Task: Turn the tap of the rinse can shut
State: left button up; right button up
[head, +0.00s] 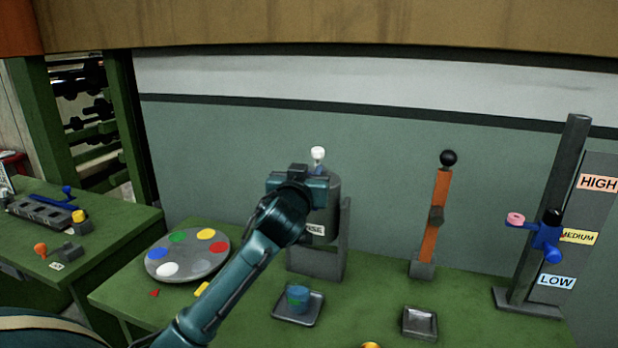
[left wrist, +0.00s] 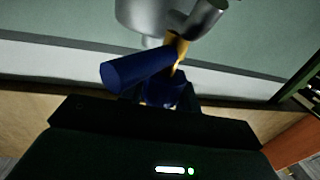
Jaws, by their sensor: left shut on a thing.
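The rinse can (head: 326,222) is a dark grey can in a grey stand on the green table, its label partly covered by my left arm. In the left wrist view, the tap has a blue bar handle (left wrist: 138,69) with a yellow stem (left wrist: 177,47) beside the grey metal of the can (left wrist: 145,15). My left gripper (head: 300,188) is in front of the can's upper part and hides the tap in the head view. In the left wrist view, the gripper (left wrist: 160,98) is shut on the blue tap handle. My right gripper is not in view.
A blue-green cup (head: 298,296) stands on a tray (head: 312,317) below the can. A disc with coloured spots (head: 190,270) is left, an orange lever (head: 433,225) right. A post with a blue slider (head: 547,238) stands far right. A small grey dish (head: 420,323) is in front.

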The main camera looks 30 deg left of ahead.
pick_arm(q)
jog(key=n+y, duration=0.1)
jog(key=n+g+y+b, duration=0.1)
jog(key=n+g+y, duration=0.1)
jog(key=y, duration=0.1)
jog(key=shift+a+f+b, duration=0.1)
jog(key=shift+f+b, duration=0.15)
jog(key=shift+b, duration=0.15)
jog(key=n+g+y+b, duration=0.4)
jog(key=g, duration=0.1)
jog(key=s+a+n+g+y+b, duration=0.1)
jog(key=n+g+y+b, duration=0.1)
jog(key=g, duration=0.1)
jog(key=shift+r+n, duration=0.2)
jog(key=shift+n, duration=0.2)
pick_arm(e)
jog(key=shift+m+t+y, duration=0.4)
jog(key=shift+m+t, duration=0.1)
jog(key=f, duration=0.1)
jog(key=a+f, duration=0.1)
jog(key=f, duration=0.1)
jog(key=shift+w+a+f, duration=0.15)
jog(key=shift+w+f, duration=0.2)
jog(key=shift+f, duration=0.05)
pick_arm(q)
jog(key=shift+g+y, duration=0.3)
jog(key=shift+g, duration=0.2)
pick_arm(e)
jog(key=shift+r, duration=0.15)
